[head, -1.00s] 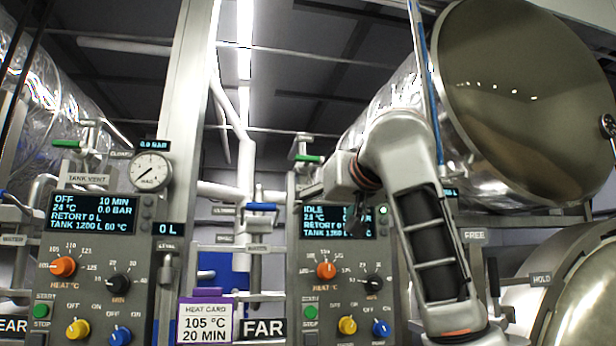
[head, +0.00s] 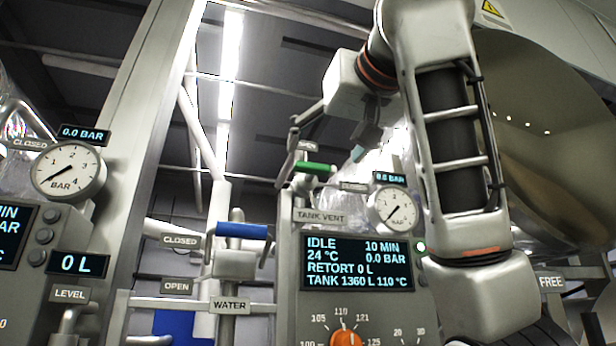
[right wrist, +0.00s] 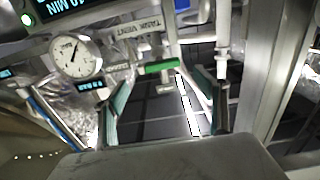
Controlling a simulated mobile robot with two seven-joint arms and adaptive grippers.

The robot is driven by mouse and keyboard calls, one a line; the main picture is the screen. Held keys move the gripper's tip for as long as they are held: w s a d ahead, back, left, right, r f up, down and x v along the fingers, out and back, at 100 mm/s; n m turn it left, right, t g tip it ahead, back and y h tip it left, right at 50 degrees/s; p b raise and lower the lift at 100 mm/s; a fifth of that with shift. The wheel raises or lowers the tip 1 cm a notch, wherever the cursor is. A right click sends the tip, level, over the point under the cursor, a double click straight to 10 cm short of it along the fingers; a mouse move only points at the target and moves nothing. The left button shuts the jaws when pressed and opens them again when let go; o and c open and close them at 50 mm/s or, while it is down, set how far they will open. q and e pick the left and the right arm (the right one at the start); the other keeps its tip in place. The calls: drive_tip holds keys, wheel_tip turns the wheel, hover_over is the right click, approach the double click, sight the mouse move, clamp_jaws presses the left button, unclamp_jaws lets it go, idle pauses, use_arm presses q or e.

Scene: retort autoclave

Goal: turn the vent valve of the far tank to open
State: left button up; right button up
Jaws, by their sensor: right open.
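The far tank's vent valve has a green handle (head: 314,168) above the TANK VENT label (head: 320,217). The handle lies roughly level, its free end towards a small plate on the right whose text I cannot read. My right gripper (head: 328,142) is open, just above the handle in the head view. In the right wrist view the green handle (right wrist: 158,68) shows between the two teal-padded fingertips of my right gripper (right wrist: 163,80), a little beyond them. I cannot tell whether they touch it. The far tank (head: 550,130) is partly behind my right arm. My left gripper is out of view.
A pressure gauge (head: 394,209) and the display panel (head: 358,262) sit right of and below the valve. A blue-handled water valve (head: 242,230) stands close at the left. Another gauge (head: 69,170) and a thick post (head: 140,120) are further left.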

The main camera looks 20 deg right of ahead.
sight(315, 165)
drive_tip(key=w+p, duration=0.2)
drive_tip(key=w, duration=0.4)
drive_tip(key=shift+w+r+p, duration=0.1)
drive_tip(key=shift+r+p, duration=0.05)
drive_tip(key=shift+p, duration=0.25)
drive_tip(key=shift+w+a, duration=0.1)
drive_tip(key=shift+w, duration=0.4)
drive_tip(key=c, duration=1.1)
